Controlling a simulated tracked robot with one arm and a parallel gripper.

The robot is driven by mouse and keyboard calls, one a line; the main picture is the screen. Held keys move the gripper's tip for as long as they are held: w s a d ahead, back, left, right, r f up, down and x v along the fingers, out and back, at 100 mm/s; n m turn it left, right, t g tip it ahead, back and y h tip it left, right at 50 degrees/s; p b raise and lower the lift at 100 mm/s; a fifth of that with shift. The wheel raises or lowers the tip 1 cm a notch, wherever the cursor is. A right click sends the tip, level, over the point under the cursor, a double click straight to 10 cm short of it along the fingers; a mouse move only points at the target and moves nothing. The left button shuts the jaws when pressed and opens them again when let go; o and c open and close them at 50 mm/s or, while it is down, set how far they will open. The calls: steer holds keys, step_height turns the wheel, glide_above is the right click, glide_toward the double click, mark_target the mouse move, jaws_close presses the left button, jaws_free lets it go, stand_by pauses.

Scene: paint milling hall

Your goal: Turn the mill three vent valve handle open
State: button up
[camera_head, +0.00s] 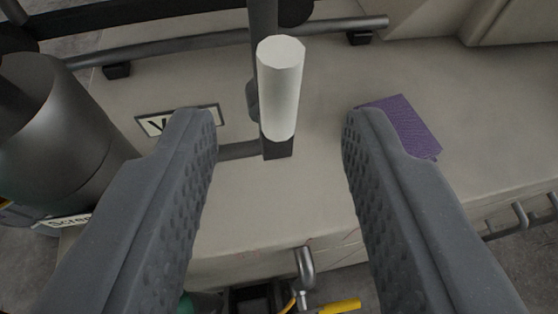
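A valve handle with a white faceted grip (280,88) stands near the top middle of the view, on a dark square stub. A dark pipe (262,25) runs up behind it. A label plate (178,121) beside it on the left starts with "V"; the rest is hidden by my left finger. My gripper (280,128) is open and empty. Its two grey padded fingers reach in from below, one on each side of the white grip, with clear gaps and no visible contact. I cannot tell how far the handle is turned.
A dark grey cylinder (52,130) stands close on the left. A horizontal rail (190,41) crosses behind. A purple pad (404,126) lies beside the right finger. A bent metal hook (305,268) and a yellow-handled item (340,307) show below the pale surface's front edge.

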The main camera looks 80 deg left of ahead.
steer(key=p+v, duration=0.1)
steer(key=v, duration=0.7)
steer(key=shift+d, duration=0.2)
